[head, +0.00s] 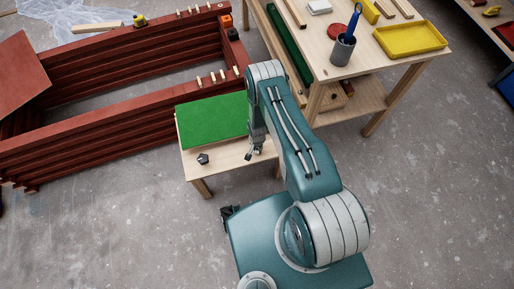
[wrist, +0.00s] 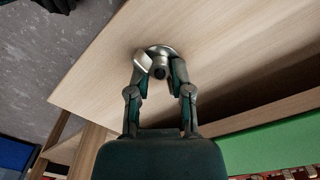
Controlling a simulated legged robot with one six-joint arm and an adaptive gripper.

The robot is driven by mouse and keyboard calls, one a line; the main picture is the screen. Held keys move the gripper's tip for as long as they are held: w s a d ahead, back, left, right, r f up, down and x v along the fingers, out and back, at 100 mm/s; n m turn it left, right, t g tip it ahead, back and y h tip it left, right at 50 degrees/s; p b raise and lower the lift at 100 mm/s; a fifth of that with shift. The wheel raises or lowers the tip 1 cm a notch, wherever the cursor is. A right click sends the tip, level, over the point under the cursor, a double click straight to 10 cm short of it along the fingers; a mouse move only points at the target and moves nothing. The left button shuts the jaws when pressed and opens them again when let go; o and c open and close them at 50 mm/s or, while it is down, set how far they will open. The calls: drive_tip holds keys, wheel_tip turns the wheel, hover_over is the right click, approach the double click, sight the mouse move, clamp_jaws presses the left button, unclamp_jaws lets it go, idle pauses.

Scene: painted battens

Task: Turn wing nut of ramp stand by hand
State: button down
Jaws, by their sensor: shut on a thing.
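The ramp stand is a low pale wooden stand (head: 225,165) with a green panel (head: 212,120) on top. In the wrist view its bare wood (wrist: 215,35) fills much of the picture, and the green panel (wrist: 270,145) shows at the lower right. The wing nut (wrist: 160,52) is a small metal piece with a round flange against the wood. My gripper (wrist: 160,68) is shut on it, one finger on each side, hiding part of it. In the head view my gripper (head: 252,153) is at the stand's front part, and the wing nut cannot be made out there.
A dark knob-like piece (head: 203,159) lies on the stand left of my gripper. Red stacked battens (head: 120,125) stand behind and left. A workbench (head: 375,60) with a yellow tray (head: 410,40) and a grey cup (head: 343,50) is at the right. Floor at the front left is clear.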

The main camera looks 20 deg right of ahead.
sight(257, 149)
drive_tip(key=shift+w+m, duration=0.1)
drive_tip(key=shift+m, duration=0.5)
drive_tip(key=c, duration=0.5)
unclamp_jaws()
drive_tip(key=shift+c, duration=0.2)
drive_tip(key=shift+r, duration=0.15)
wheel_tip(257, 149, up, 12)
drive_tip(key=shift+f, duration=0.2)
drive_tip(key=shift+a+r, duration=0.1)
